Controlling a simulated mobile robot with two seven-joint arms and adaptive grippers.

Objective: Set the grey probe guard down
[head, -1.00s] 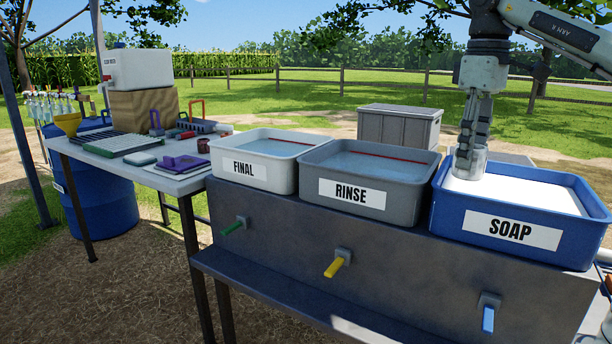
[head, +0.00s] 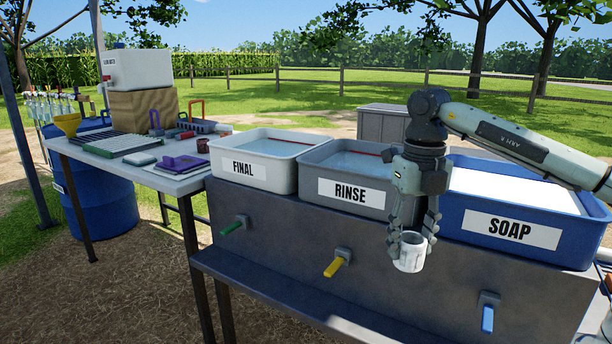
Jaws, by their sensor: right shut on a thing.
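The grey probe guard (head: 411,254) is a short, light grey cup-like cylinder with its opening facing up. My right gripper (head: 411,236) points down and is shut on it. It holds the guard in the air in front of the bench, near the line between the grey RINSE tub (head: 330,190) and the blue SOAP tub (head: 470,228). The guard is clear of the tubs and lower than their rims. The fingers hide part of the guard. My left gripper is not in view.
The white FINAL tub (head: 232,168) stands left of RINSE. Green, yellow and blue tap handles stick out of the bench front (head: 290,235), above a low shelf (head: 290,300). A side table (head: 185,183) at the left holds a rack, a purple item and other gear.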

